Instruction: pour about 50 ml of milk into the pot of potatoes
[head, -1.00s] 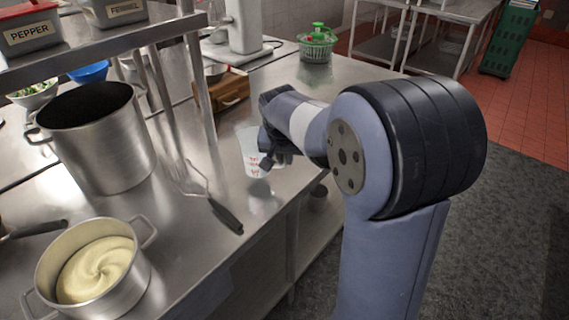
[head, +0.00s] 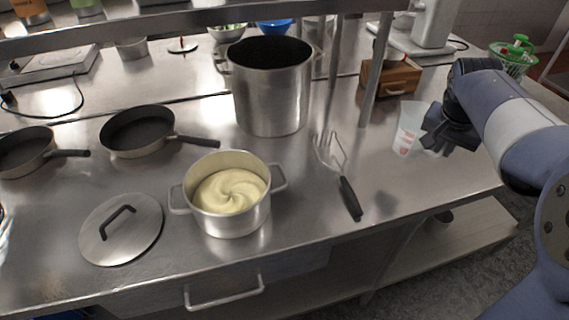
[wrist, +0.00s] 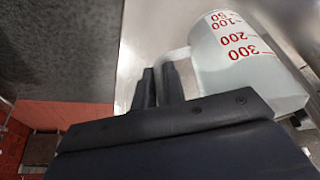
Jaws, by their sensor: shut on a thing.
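The pot (head: 236,224) of mashed potatoes (head: 228,190) stands on the steel counter, left of centre in the head view. A translucent measuring cup with red marks (head: 408,130) is upright at the right; it also shows in the wrist view (wrist: 225,65). My gripper (head: 432,140) is at the cup's right side, shut on its handle. In the wrist view my fingers (wrist: 158,88) are beside the cup at the handle. The cup looks pale inside; I cannot tell the milk's level or whether its base touches the counter.
A tall stockpot (head: 270,100) and shelf posts (head: 375,75) stand behind. A lid (head: 120,230) and pans (head: 138,133) are left. Counter in front of the cup is clear.

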